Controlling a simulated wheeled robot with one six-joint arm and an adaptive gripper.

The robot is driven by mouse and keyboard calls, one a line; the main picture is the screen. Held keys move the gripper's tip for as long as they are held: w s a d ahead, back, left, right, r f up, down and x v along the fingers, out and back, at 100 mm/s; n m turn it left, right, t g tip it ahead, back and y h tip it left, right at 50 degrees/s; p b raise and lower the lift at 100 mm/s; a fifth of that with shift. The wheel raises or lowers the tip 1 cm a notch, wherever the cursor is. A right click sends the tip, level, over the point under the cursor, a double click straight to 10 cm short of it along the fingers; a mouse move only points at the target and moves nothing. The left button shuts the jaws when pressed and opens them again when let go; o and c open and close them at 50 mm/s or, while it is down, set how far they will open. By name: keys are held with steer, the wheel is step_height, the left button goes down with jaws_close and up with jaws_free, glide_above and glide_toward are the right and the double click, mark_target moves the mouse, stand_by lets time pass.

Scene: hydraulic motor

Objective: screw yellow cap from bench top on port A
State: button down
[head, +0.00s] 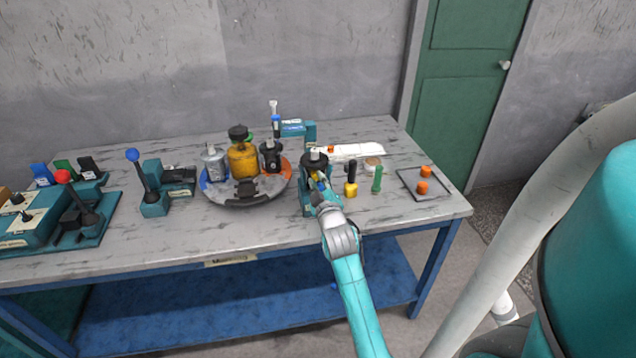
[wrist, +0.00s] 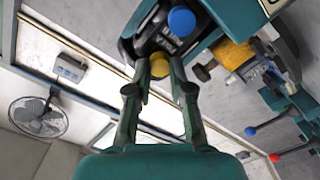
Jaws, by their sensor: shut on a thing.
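The yellow cap (wrist: 160,68) is between my gripper's fingertips in the wrist view. My gripper (wrist: 159,64) is shut on it. The cap is up against the dark face of the hydraulic motor (wrist: 178,40), in the teal holder. I cannot tell whether it is seated or threaded on a port. A blue cap (wrist: 182,20) sits on the same motor, beside the yellow one. In the head view my gripper (head: 319,196) is at the front of the motor (head: 314,160) in its teal stand. My arm partly hides that side, and port letters are not readable.
A round turntable (head: 245,200) with several hydraulic parts stands left of the motor. A black-and-yellow item (head: 351,188) and a green item (head: 377,180) stand close on the right. A tray (head: 408,180) with two orange caps (head: 422,188) lies near the bench's right edge. Lever units (head: 154,195) stand left.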

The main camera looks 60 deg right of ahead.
steer(key=m, duration=0.5)
steer(key=shift+d+m, duration=0.1)
steer(key=shift+m, duration=0.2)
steer(key=c, duration=1.2)
jaws_free()
steer(key=shift+c, duration=0.2)
steer(key=shift+n, duration=0.7)
steer(key=n, duration=0.4)
